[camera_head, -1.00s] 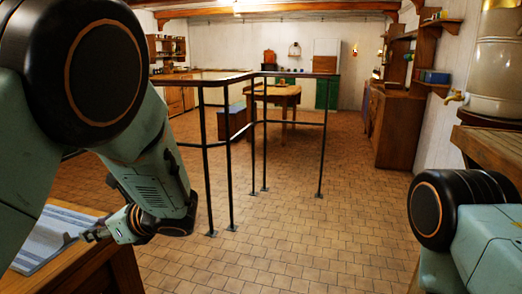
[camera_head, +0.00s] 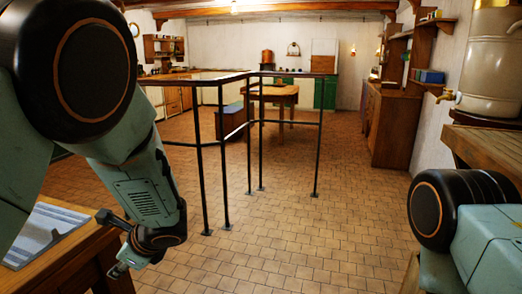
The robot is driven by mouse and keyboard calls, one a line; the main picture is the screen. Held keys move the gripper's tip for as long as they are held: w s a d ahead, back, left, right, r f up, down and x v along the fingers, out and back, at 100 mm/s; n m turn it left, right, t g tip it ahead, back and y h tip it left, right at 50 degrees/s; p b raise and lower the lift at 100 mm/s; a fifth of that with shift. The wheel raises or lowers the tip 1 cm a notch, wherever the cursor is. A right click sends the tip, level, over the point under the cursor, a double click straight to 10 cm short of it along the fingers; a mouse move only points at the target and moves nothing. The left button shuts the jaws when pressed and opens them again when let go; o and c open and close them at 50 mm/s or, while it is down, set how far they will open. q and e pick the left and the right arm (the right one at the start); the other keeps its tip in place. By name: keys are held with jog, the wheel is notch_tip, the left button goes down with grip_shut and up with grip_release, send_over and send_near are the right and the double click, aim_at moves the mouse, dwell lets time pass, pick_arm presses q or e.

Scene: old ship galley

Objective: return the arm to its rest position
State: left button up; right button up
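My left arm comes in from the left, bent at its large black joint, with its forearm pointing down. My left gripper (camera_head: 118,270) shows small at the lower end of that arm, beside the right edge of a wooden table. Its fingers are partly hidden and too small to tell whether they are open or shut. My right arm shows only as a black joint and pale green links at the lower right; its gripper is outside the picture.
The wooden table (camera_head: 85,262) with a blue-and-white striped cloth (camera_head: 45,232) stands at the lower left. A black metal railing (camera_head: 222,150) stands on the tiled floor ahead. A wooden counter (camera_head: 490,145) with a large urn (camera_head: 492,65) is at the right. Floor between is clear.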

pick_arm(q)
jog(key=s+d+f+n+g+h, duration=0.1)
jog(key=s+d+f+n+h, duration=0.9)
jog(key=s+f, duration=0.45)
jog(key=s+a+f+n+g, duration=0.1)
jog(key=s+f+n, duration=0.3)
jog(key=s, duration=0.5)
jog(key=s+a+f+n+g+y, duration=0.1)
jog(key=s+f+n, duration=0.3)
jog(key=s, duration=0.6)
jog(key=shift+s+a+f+n+y, duration=0.2)
jog(key=shift+a+n+y, duration=0.1)
jog(key=shift+a+n, duration=0.2)
